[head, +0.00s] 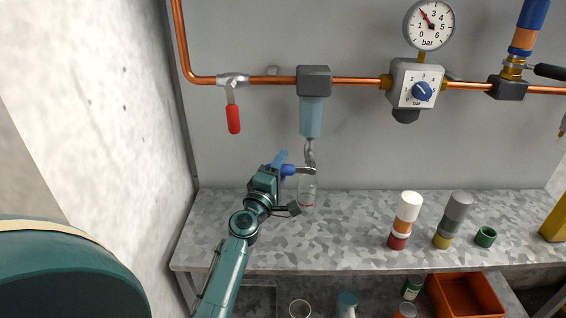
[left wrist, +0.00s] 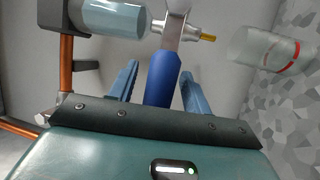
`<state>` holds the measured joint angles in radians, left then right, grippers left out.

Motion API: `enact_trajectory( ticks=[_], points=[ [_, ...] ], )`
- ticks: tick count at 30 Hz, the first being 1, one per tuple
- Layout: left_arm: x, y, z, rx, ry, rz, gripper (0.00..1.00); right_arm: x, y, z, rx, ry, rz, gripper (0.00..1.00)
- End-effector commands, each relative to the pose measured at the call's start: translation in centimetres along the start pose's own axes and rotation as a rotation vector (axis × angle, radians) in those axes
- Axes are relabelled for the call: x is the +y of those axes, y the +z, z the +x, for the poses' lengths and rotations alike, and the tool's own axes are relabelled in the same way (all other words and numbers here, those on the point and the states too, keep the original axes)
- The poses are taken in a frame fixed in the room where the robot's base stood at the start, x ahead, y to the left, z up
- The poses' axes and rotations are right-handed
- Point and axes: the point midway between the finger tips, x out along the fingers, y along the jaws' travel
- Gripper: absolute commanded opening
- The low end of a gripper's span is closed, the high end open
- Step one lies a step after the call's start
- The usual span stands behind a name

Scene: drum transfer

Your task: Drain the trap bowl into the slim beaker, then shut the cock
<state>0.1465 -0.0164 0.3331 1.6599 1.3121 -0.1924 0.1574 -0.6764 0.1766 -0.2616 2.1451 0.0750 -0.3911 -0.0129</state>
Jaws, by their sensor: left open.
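The trap bowl (head: 311,117) is a light blue cylinder hanging under a dark head on the copper pipe. Its metal drain cock (head: 309,150) hangs below, with a blue lever handle (head: 289,170). The slim clear beaker (head: 308,192) with a red ring stands upright on the bench beneath the cock. My left gripper (head: 286,162) is open at the handle. In the left wrist view the blue handle (left wrist: 161,80) lies between the two open fingers (left wrist: 157,82), with gaps beside it. The brass outlet tip (left wrist: 207,38) points toward the beaker's mouth (left wrist: 268,50), slightly apart from it. My right gripper is out of view.
A red-handled valve (head: 233,118) hangs from the pipe at left, and a regulator (head: 416,86) with a gauge is at right. Bottles (head: 404,220) and a green cap (head: 485,237) stand on the bench (head: 350,229) at right. An orange crate (head: 466,295) sits below.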

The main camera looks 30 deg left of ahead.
Motion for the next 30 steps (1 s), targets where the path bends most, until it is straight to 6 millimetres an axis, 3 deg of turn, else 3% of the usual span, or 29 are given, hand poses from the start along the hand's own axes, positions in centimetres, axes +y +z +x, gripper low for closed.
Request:
enact_trajectory(
  ticks=[4,13,30],
  points=[
    [0.02,-0.03,1.02,0.001,0.0,0.001,0.49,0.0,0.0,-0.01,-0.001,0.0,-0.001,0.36],
    [-0.02,-0.03,1.19,0.001,0.0,0.001,0.49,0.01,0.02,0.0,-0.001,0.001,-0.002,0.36],
    [-0.02,-0.02,1.16,0.0,0.0,0.001,0.02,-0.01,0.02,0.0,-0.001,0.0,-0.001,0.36]
  ],
)
